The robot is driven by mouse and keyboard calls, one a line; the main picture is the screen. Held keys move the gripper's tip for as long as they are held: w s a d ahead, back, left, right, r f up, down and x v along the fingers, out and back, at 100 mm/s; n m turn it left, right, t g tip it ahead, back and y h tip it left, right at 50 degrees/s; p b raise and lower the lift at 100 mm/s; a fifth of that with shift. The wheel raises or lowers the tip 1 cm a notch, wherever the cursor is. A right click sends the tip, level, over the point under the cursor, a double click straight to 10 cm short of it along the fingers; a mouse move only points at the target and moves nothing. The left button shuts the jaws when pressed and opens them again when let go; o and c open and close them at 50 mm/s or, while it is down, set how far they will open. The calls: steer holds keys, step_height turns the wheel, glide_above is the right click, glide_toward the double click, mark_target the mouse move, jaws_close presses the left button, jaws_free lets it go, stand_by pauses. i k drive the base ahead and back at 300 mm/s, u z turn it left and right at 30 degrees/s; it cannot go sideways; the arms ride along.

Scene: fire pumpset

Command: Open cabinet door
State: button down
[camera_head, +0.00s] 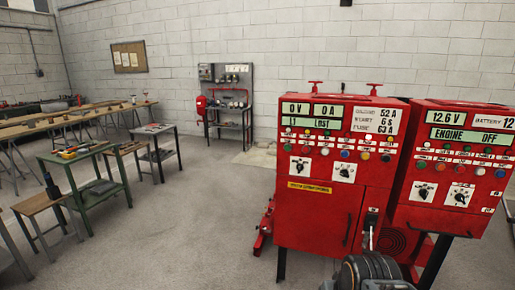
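A red control cabinet (338,145) stands right of the middle, on dark legs. Its upper front carries displays, lamps and rotary knobs. Its lower front has a flat red door panel (310,215) with a yellow label near the top. The panel looks closed, with a short dark upright handle or slot (348,228) near its right side. A small black and white fitting, perhaps a switch, is right of it. No gripper fingers can be made out. A dark rounded part at the bottom edge may be my arm.
A second red cabinet (455,160), displaying "ENGINE OFF", stands close on the right. Red pipework is low beside the first cabinet. Green and wooden worktables (85,160) with tools stand at left. A grey panel stand (228,105) is by the back wall. The middle floor is clear.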

mark_target(317, 216)
steer(key=k, duration=0.6)
steer(key=u, duration=0.45)
steer(key=i, duration=1.6)
steer(key=z, duration=0.8)
